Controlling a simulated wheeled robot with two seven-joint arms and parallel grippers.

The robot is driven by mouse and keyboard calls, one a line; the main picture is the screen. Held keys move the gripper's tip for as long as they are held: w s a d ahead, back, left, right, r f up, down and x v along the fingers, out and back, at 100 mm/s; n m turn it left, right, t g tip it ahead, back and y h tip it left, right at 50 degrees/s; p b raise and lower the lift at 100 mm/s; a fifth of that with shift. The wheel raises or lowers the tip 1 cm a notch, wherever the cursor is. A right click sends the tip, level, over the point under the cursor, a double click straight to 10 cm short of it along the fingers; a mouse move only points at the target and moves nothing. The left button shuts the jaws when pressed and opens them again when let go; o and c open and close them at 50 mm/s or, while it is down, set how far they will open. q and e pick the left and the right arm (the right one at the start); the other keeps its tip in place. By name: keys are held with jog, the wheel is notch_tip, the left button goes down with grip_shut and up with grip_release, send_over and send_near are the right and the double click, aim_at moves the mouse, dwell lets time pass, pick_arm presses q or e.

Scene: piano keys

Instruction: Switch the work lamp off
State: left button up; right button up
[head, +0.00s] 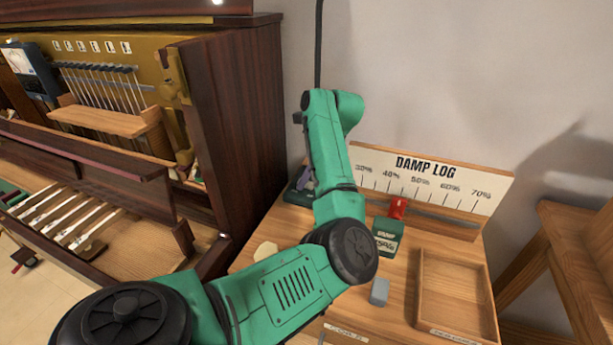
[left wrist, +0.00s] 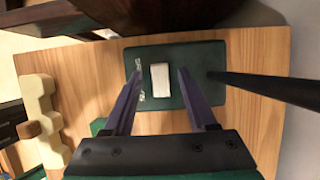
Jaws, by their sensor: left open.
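The work lamp's dark green base (left wrist: 212,60) lies on the wooden table in the left wrist view, with a pale rectangular switch (left wrist: 160,76) on it. The lamp's thin black pole (head: 318,45) rises by the wall in the head view; its lamp head is out of view. My left gripper (left wrist: 160,90) is open above the base, its purple fingers on either side of the switch, holding nothing. I cannot tell whether the fingers touch the base. In the head view the left gripper (head: 305,178) is partly hidden by my green arm. My right gripper is not in view.
The open piano (head: 235,120) stands close on the left. On the table are the DAMP LOG board (head: 425,178), a green box (head: 385,240) with a red top, a grey block (head: 379,292) and a wooden tray (head: 424,285). A pale notched piece (left wrist: 40,115) lies left of the base.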

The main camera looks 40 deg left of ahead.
pick_arm(q)
jog(key=shift+a+f, duration=0.1)
jog(key=shift+f, duration=0.25)
grip_shut()
jog(key=shift+s+a+f+t+h+b, duration=0.1)
jog(key=shift+a+t+h+b, duration=0.1)
jog(key=shift+h+b, duration=0.3)
jog(key=shift+a+t+h+b, duration=0.1)
jog(key=shift+t+h+b, duration=0.15)
jog(key=shift+h, duration=0.35)
jog(key=shift+s+a+t+h, duration=0.15)
jog(key=shift+t+h, duration=0.1)
jog(key=shift+h, duration=0.65)
grip_release()
